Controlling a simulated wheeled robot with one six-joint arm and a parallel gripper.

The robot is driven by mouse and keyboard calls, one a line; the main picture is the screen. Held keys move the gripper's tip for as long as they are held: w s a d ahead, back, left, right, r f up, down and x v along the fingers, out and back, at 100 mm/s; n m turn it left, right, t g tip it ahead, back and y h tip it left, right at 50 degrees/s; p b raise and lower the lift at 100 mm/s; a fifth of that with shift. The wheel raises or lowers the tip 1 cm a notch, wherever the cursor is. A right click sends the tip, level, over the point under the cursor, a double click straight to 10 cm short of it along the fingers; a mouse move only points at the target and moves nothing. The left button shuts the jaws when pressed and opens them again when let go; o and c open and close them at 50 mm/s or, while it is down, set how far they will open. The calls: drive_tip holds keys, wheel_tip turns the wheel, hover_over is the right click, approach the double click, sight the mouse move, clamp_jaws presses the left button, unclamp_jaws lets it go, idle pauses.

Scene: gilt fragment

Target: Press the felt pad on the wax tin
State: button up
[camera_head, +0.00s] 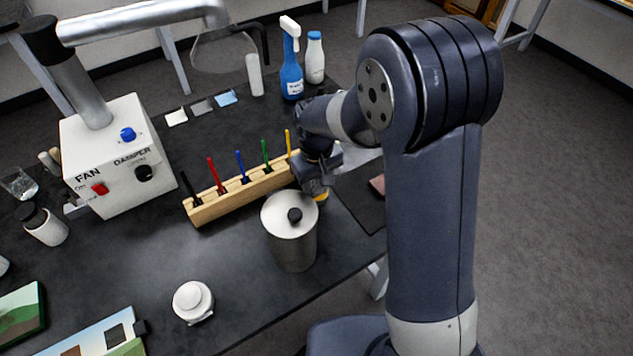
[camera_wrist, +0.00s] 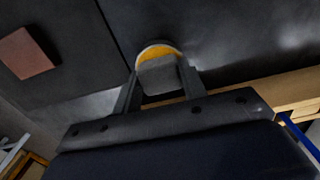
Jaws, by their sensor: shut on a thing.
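My gripper (camera_wrist: 160,84) is shut on a grey block, which looks like the felt pad (camera_wrist: 158,76), held between its two fingers in the wrist view. The wax tin (camera_wrist: 157,47), round with yellow-orange wax and a pale rim, lies just beyond the pad. The pad covers the tin's near part, and I cannot tell whether the two touch. In the head view my gripper (camera_head: 316,184) is low over the bench, right of the pen rack, and a bit of the yellow tin (camera_head: 321,197) shows below it. The pad is hidden there.
A lidded metal canister (camera_head: 291,240) stands close in front of my gripper. A wooden rack (camera_head: 238,193) with several coloured sticks is to its left. A reddish-brown block (camera_head: 377,185) lies to the right on a dark mat; it also shows in the wrist view (camera_wrist: 27,52).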

sight(316, 185)
idle(0.5)
drive_tip(key=shift+r+p, duration=2.5)
drive_tip(key=shift+r, duration=1)
